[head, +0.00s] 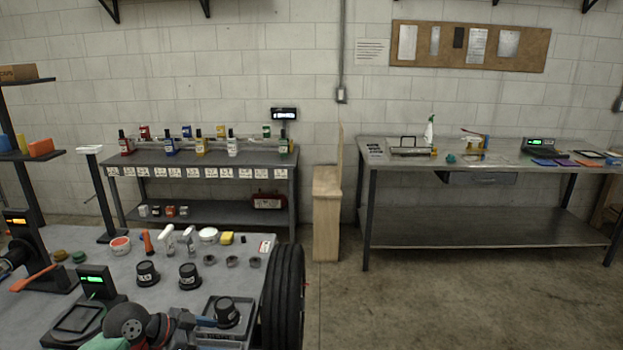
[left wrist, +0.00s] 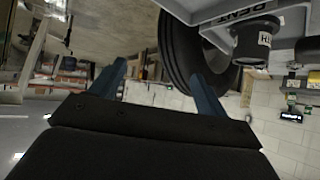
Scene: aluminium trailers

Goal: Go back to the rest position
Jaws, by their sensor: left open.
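My left gripper (left wrist: 158,68) shows in the left wrist view with its two blue fingers spread wide apart. Nothing is between the fingers. Beyond them are a black tyre (left wrist: 175,50) and, at upper right, a dark labelled cup (left wrist: 257,45) by a grey surface; both look apart from the fingers. That view is tilted and looks upside down. I cannot make out either gripper in the head view. My right gripper shows in neither view.
A crowded grey work surface (head: 205,268) with a black tyre (head: 284,300) at its right edge fills the head view's lower left. A shelf bench (head: 200,160) and a steel bench (head: 480,240) stand along the wall. The floor (head: 400,310) at lower right is clear.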

